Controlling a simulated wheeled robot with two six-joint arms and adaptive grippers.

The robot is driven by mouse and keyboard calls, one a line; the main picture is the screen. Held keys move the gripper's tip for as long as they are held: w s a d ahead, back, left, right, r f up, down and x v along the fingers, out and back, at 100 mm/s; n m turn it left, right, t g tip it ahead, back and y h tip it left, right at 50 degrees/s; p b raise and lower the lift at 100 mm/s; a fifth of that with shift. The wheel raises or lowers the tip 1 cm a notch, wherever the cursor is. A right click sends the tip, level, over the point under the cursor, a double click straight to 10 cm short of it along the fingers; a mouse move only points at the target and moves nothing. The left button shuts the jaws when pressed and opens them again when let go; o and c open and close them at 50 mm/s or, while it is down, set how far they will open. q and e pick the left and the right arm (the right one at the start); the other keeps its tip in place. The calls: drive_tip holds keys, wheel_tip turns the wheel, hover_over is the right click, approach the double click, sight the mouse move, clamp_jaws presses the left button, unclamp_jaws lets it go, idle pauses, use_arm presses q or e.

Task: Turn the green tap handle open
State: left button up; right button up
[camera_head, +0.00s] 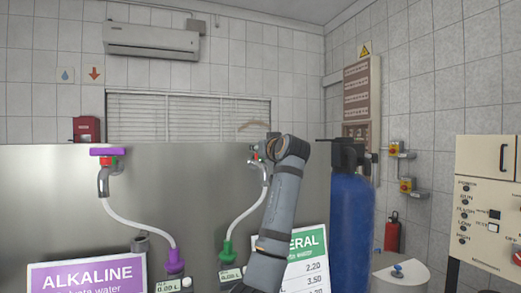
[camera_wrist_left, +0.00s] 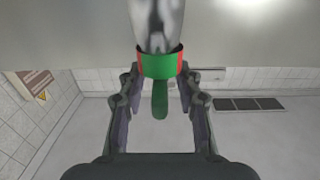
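The green tap shows in the head view as a metal spout (camera_head: 265,172) with a white hose running down to a green nozzle (camera_head: 227,249). Its top is largely hidden by my left arm. In the left wrist view, the green handle (camera_wrist_left: 160,103) extends from a green collar with red patches (camera_wrist_left: 158,66), below the metal tap body (camera_wrist_left: 157,22). My left gripper (camera_wrist_left: 160,78) is open, with one finger on each side of the handle. Gaps show between the fingers and the handle. My right gripper is not in view.
A purple tap handle (camera_head: 107,152) with its own hose is at the left of the steel panel (camera_head: 180,180). A blue tank (camera_head: 350,225) stands right of my arm. A control box (camera_head: 487,205) is at the far right. A price sign (camera_head: 308,260) stands below.

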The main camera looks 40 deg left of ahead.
use_arm(q)
drive_tip(key=v, duration=1.2)
drive_tip(key=shift+f, duration=0.15)
